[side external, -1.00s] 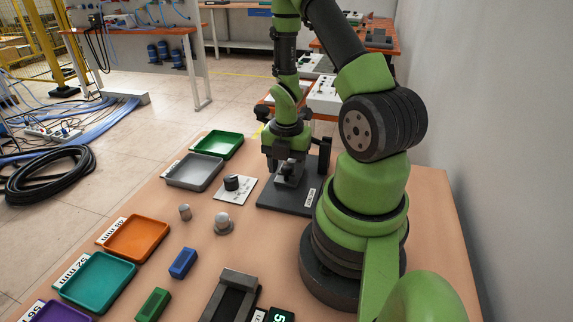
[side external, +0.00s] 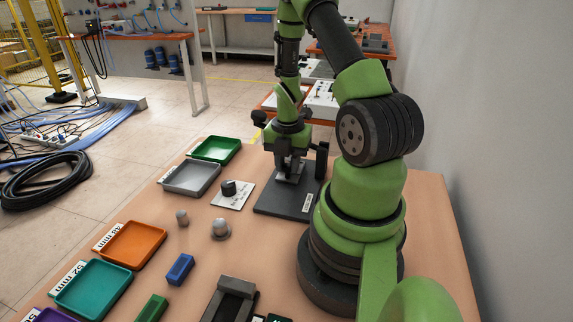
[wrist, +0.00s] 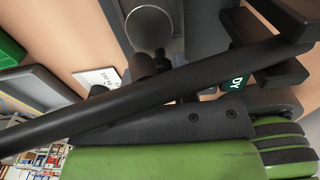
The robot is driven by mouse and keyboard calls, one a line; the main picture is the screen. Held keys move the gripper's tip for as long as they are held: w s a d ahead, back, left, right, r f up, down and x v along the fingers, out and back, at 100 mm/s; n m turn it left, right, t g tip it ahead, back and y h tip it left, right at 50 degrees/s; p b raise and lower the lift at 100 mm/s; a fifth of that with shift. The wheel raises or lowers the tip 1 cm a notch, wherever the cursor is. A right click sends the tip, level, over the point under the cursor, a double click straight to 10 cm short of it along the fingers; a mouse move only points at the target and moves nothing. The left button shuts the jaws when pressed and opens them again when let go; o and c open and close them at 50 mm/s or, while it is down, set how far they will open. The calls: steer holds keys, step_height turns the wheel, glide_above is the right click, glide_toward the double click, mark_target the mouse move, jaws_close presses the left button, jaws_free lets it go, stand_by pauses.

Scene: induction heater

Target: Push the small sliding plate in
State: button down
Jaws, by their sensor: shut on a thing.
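A dark flat base plate (side external: 275,203) with a white label lies at the back of the table, and a grey metal part (side external: 291,175) shows on it. My gripper (side external: 290,167) points down over this plate, shut on the grey metal part. My arm and gripper hide much of the fixture. I cannot tell which piece is the sliding plate. The wrist view shows a grey round disc (wrist: 148,27) and a green display (wrist: 236,80) partly hidden by dark bars.
A card with a black knob (side external: 230,188) lies left of the base plate. Green (side external: 215,158), grey (side external: 190,190), orange (side external: 130,260) and teal (side external: 92,304) trays line the left edge. Two grey pegs, a blue block (side external: 180,269) and a dark channel fixture (side external: 230,304) stand nearer.

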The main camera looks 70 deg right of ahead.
mark_target(288, 164)
steer(key=shift+d, duration=0.2)
steer(key=c, duration=0.9)
jaws_free()
steer(key=shift+r, duration=0.1)
step_height(288, 164, up, 10)
